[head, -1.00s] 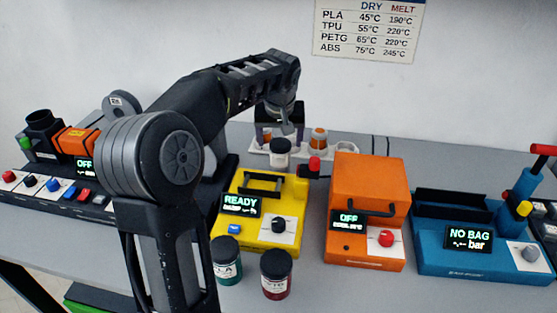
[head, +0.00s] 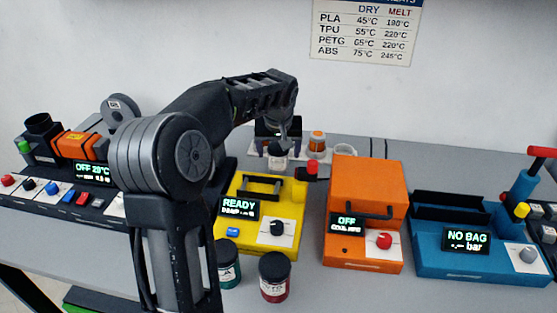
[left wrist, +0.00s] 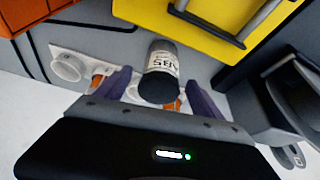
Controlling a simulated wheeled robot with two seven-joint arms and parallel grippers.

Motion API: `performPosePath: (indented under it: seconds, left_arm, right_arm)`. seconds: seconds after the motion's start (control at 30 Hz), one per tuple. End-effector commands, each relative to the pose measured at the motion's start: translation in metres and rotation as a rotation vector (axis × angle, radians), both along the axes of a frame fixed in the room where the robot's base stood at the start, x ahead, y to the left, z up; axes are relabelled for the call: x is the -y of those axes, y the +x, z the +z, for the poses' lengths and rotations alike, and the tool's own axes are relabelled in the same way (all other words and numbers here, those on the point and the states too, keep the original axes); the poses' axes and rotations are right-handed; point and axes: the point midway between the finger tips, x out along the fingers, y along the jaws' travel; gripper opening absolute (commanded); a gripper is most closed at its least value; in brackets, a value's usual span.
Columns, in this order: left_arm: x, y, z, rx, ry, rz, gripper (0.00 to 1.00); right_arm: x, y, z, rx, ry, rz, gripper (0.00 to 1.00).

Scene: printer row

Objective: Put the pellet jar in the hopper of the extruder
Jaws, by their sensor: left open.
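A dark-lidded jar labelled ABS (head: 279,160) stands behind the yellow machine, beside the white rack. It also shows in the left wrist view (left wrist: 161,68), between the purple fingers. My left gripper (head: 278,140) is open around this jar, with gaps visible at its sides in the wrist view (left wrist: 160,90). The extruder (head: 75,146) stands at the far left with a black hopper (head: 38,124) on top. Two more jars, a green one (head: 229,268) and a red one (head: 274,282), stand in front of the yellow machine. My right gripper is not in view.
The yellow machine (head: 288,212) reads READY. An orange box machine (head: 368,190) and a blue machine (head: 480,260) stand to its right. A white rack (head: 342,152) holds an orange-banded item (head: 317,140). My left arm covers the bench between the extruder and yellow machine.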

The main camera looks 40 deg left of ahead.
Motion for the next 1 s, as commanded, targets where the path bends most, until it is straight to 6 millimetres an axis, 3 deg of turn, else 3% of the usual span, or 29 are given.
performPosePath:
  seconds: [0.2,0.3,0.87,1.0]
  left_arm:
    - [-0.007,0.008,-0.029,-0.004,0.0,0.001,0.78]
    - [-0.009,0.01,-0.034,-0.001,0.0,0.001,0.78]
    - [-0.009,0.01,-0.034,0.0,0.0,0.001,0.78]
    - [-0.009,0.01,-0.034,0.0,0.0,0.001,0.68]
  right_arm:
    - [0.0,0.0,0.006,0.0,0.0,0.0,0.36]
    - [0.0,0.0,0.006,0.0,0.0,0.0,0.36]
    - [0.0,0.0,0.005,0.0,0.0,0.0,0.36]
    - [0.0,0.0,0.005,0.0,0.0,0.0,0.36]
